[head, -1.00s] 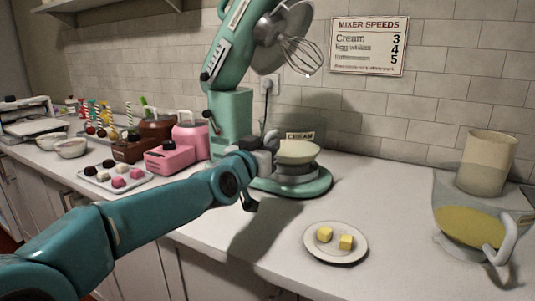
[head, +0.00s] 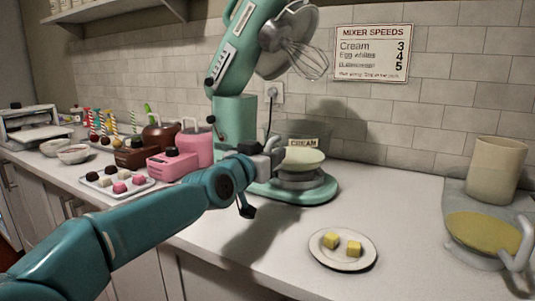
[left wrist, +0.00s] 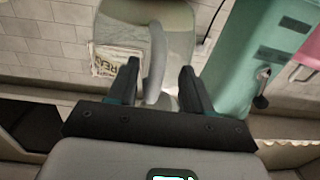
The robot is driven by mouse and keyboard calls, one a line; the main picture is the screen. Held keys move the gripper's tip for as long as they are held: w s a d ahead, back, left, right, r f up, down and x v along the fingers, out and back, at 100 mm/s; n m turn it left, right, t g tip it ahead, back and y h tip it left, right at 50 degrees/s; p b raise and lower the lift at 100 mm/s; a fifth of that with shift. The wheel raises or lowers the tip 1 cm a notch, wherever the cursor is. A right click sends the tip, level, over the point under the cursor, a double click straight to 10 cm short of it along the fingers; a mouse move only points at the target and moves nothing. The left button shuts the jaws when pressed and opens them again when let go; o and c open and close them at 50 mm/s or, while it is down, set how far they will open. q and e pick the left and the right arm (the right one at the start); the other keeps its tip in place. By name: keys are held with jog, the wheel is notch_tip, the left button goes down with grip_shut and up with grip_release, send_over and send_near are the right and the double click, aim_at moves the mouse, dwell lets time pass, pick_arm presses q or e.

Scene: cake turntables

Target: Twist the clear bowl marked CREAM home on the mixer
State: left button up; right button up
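The clear bowl marked CREAM (head: 304,158) holds something pale and stands upright on the base (head: 318,192) of the teal mixer. The mixer's head (head: 236,50) is tilted up, with the whisk clear above the bowl. My left gripper (head: 274,154) is at the bowl's left side. In the left wrist view the bowl (left wrist: 180,35) shows its label and its handle (left wrist: 156,62). The handle stands between the fingers of my left gripper (left wrist: 160,70), which are apart with gaps on both sides. How the bowl's foot sits in the base is not clear. My right gripper is out of view.
A plate (head: 321,256) with two yellow cubes lies in front of the mixer. Another bowl with yellow contents (head: 484,231) and a beige canister (head: 496,170) stand at the right. Pink and brown pots (head: 197,148) and a sweets tray (head: 100,190) are at the left.

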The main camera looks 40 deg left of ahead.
pick_arm(q)
jog(key=shift+d+r, duration=0.15)
jog(key=v, duration=1.6)
jog(key=shift+s, duration=0.2)
